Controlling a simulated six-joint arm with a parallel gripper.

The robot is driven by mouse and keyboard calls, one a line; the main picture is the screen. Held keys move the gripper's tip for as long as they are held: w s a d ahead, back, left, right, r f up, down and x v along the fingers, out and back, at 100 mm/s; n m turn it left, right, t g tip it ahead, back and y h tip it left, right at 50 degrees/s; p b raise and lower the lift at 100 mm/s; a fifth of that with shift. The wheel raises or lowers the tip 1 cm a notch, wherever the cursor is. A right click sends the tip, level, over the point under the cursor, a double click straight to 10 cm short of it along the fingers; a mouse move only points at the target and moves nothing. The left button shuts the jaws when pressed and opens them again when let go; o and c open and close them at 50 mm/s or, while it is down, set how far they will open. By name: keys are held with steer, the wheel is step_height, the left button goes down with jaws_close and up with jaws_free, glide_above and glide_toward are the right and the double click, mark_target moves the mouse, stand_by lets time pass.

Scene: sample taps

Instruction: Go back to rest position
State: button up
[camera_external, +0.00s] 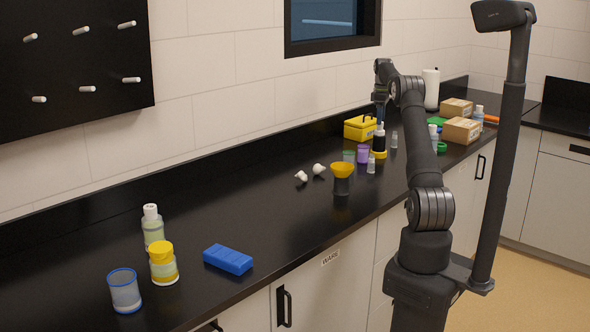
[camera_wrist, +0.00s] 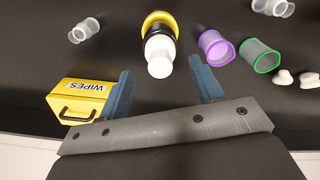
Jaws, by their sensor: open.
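My gripper (camera_external: 380,108) is over the counter at its far part, pointing down. In the wrist view its two blue fingers (camera_wrist: 165,92) are wide apart with nothing held between them. A dark bottle with a white cap (camera_external: 379,139) stands upright in a yellow ring just below the gripper. The bottle's white cap (camera_wrist: 159,56) shows ahead of the fingers in the wrist view, apart from both of them.
A yellow wipes box (camera_wrist: 80,100) lies near the left finger. A purple cup (camera_wrist: 216,47) and a green-rimmed cup (camera_wrist: 260,55) stand to the right. Small cardboard boxes (camera_external: 461,130) are farther back. The counter's front left has bottles and a blue block (camera_external: 228,259).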

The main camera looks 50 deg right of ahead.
mark_target(380, 130)
step_height(380, 130, down, 5)
steer(key=shift+f, duration=0.2)
steer(key=r, duration=0.5)
steer(key=shift+s+d+r, duration=0.15)
steer(key=shift+s, duration=0.2)
steer(key=s+d+r, duration=0.2)
steer(key=s+r, duration=0.4)
steer(key=s, duration=0.4)
steer(key=w+a+f+n, duration=0.2)
steer(key=w+a+n, duration=0.2)
steer(key=w+a, duration=1.45)
steer(key=w+a+f+n, duration=0.1)
steer(key=w+a, duration=0.2)
steer(key=a, duration=1.1)
steer(key=w+a+n, duration=0.2)
steer(key=w+a, duration=0.1)
steer(key=a, duration=1.1)
steer(key=shift+w+f+n, duration=0.2)
steer(key=shift+f+n, duration=0.1)
steer(key=shift+f, duration=0.05)
